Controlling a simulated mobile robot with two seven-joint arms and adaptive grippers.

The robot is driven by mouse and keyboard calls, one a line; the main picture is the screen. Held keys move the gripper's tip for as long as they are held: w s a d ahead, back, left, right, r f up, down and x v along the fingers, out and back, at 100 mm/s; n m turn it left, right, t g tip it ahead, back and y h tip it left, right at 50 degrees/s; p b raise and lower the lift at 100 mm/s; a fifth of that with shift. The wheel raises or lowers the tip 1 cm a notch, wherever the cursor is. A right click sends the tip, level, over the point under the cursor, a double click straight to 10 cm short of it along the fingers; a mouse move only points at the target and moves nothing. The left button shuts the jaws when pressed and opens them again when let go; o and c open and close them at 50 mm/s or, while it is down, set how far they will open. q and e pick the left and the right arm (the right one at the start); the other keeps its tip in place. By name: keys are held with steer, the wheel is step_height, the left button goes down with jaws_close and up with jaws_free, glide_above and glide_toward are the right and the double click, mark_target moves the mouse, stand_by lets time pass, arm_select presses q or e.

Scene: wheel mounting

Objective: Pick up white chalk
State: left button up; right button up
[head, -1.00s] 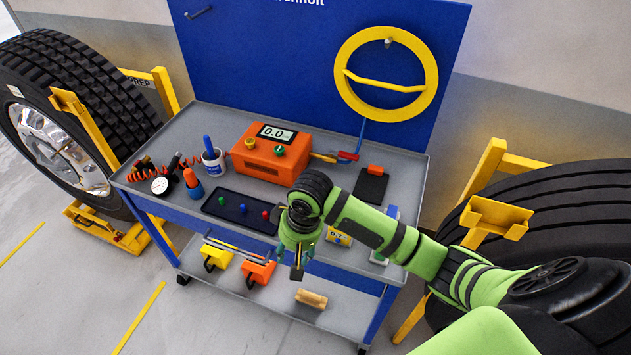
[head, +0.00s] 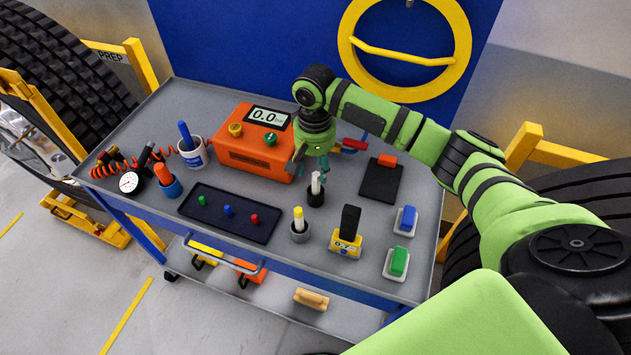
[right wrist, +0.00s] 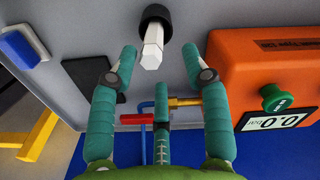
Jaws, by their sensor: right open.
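The white chalk (head: 316,183) stands upright in a black round holder (head: 315,197) on the cart top. My right gripper (head: 318,168) is open and empty just above the chalk's top. In the right wrist view the chalk (right wrist: 152,49) points out of the black holder (right wrist: 157,17), between and slightly beyond the spread teal fingertips of my right gripper (right wrist: 160,62). No finger visibly touches it. My left gripper is not in view.
A yellow chalk in a grey holder (head: 299,228) stands in front. The orange gauge box (head: 252,140) is close to the left of the gripper.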

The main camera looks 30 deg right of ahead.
mark_target(316, 181)
steer(key=shift+s+a+f+p, duration=0.25)
steer(key=shift+s+f+p, duration=0.3)
steer(key=shift+f, duration=0.25)
step_height(316, 181, down, 3)
steer(key=shift+d, duration=0.1)
steer(key=shift+w+f, duration=0.1)
steer(key=shift+f, duration=0.35)
jaws_close()
steer(key=shift+r, duration=0.35)
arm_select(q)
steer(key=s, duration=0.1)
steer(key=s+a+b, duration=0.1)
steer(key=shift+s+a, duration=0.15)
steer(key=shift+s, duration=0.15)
arm_select(e)
step_height(316, 181, up, 9)
steer(key=shift+r, duration=0.2)
